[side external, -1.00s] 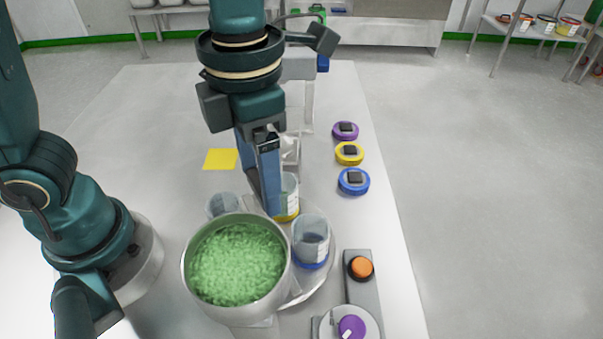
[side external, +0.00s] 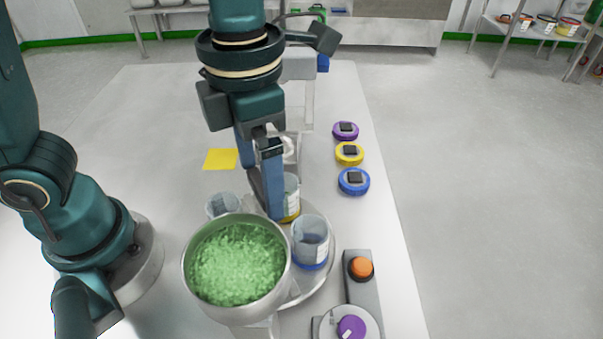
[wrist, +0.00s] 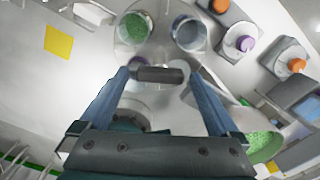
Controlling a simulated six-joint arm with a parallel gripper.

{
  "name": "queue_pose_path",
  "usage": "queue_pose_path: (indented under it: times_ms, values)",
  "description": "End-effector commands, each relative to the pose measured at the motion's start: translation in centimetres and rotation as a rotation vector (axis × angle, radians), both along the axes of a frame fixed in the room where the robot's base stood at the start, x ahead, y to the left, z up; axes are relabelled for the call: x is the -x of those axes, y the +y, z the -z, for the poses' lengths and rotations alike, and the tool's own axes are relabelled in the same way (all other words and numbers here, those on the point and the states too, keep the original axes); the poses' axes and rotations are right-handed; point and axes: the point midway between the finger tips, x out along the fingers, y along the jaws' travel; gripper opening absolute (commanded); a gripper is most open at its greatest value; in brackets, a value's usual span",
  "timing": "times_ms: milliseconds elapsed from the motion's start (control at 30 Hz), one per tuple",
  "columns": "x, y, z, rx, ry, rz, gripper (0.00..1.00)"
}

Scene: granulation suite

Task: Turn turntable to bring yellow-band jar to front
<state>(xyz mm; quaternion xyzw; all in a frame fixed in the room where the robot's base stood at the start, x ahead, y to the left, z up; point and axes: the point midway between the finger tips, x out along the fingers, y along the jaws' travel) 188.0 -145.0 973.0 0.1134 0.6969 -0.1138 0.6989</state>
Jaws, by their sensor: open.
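The pale round turntable (side external: 327,265) carries clear jars. The yellow-band jar (side external: 292,203) is partly hidden behind my gripper finger. The blue-band jar (side external: 310,238) stands to its right and nearer the camera; another clear jar (side external: 222,205) is at the left, its band hidden by the bowl. My gripper (side external: 262,208) points down beside the yellow-band jar. In the wrist view my gripper (wrist: 160,78) is open, with a dark bar (wrist: 160,74) across the space between its fingertips; I cannot tell whether they touch it. That view also shows a jar with green contents (wrist: 136,26) and one with grey contents (wrist: 188,33).
A metal bowl of green granules (side external: 236,264) blocks the turntable's near left. Purple (side external: 345,131), yellow (side external: 349,154) and blue (side external: 354,182) lids lie along the right edge. An orange button (side external: 361,267) and purple knob (side external: 351,327) stand at the near right. A yellow square (side external: 220,159) lies behind.

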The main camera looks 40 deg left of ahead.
Motion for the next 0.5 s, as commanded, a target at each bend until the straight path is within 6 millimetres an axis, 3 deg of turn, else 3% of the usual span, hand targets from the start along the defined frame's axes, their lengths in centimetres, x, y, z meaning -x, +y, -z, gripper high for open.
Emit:
queue_pose_path:
  times_ms: [167,500]
  values:
    - [0.0,-0.1,-1.0,0.002,0.0,0.001,1.0]
    - [0.0,0.0,-5.6,0.002,-0.003,0.0,1.0]
